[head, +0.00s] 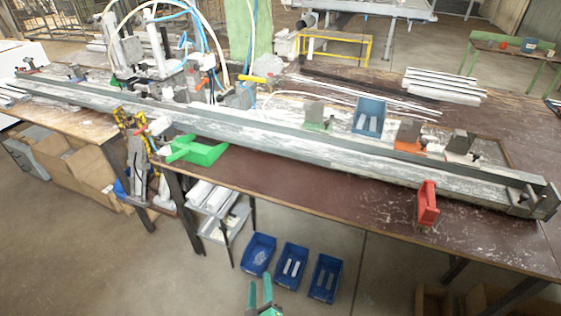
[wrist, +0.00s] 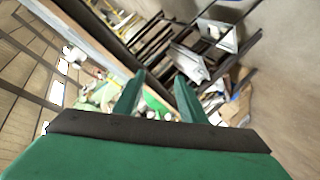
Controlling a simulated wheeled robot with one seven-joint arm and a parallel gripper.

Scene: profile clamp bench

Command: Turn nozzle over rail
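The long grey rail (head: 300,150) runs across the bench from far left to the right end. A pneumatic clamp machine (head: 150,55) with blue and white hoses stands behind the rail at left. A yellow-handled part (head: 252,78) sits beside it. I cannot tell which small part is the nozzle. My gripper (head: 262,296) shows at the bottom of the head view, low in front of the bench and well apart from the rail. In the wrist view my gripper (wrist: 160,84) has its two green fingers spread, with nothing seen held between them.
A green block (head: 200,151) and a red block (head: 427,204) are at the bench's front edge. Blue bins (head: 291,260) are low in front of the bench. Cardboard boxes (head: 90,168) stand under its left part. Open floor lies in front.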

